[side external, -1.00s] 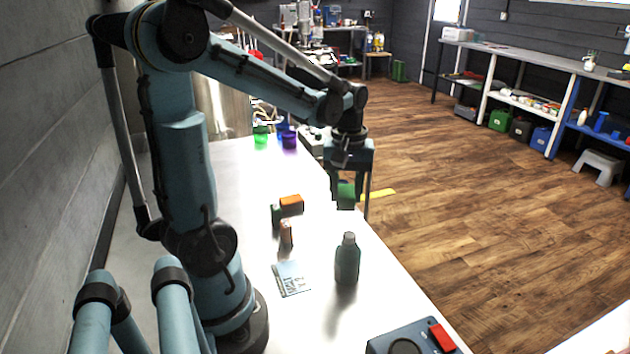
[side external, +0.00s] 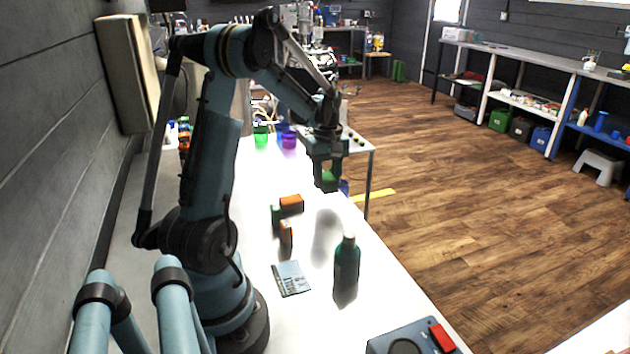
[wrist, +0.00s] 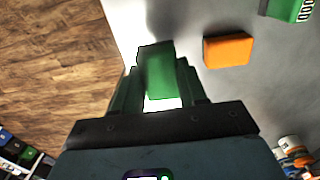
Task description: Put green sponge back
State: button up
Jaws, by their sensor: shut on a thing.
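The green sponge (side external: 327,181) is held between the fingers of my gripper (side external: 326,170), above the far right part of the white table (side external: 258,180). In the wrist view the sponge (wrist: 156,72) sits between the two fingers of my gripper (wrist: 158,88), with its far end sticking out beyond them. My gripper is shut on it. The sponge is clear of the tabletop, with a soft shadow on the table nearer the camera.
An orange block (side external: 291,204), a green block (side external: 276,216) and a brownish block (side external: 286,237) stand mid-table. Nearer are a dark bottle (side external: 346,268), a flat booklet (side external: 291,279) and a device with a red part (side external: 412,340). Green (side external: 261,136) and purple cups (side external: 289,139) stand farther back.

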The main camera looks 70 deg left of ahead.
aim_at(324, 202)
jog(key=shift+s+a+f, duration=0.1)
jog(key=shift+a+f, duration=0.3)
jog(key=shift+a, duration=0.1)
jog(key=shift+f, duration=1.9)
jog(key=shift+f, duration=0.1)
jog(key=o, duration=1.1)
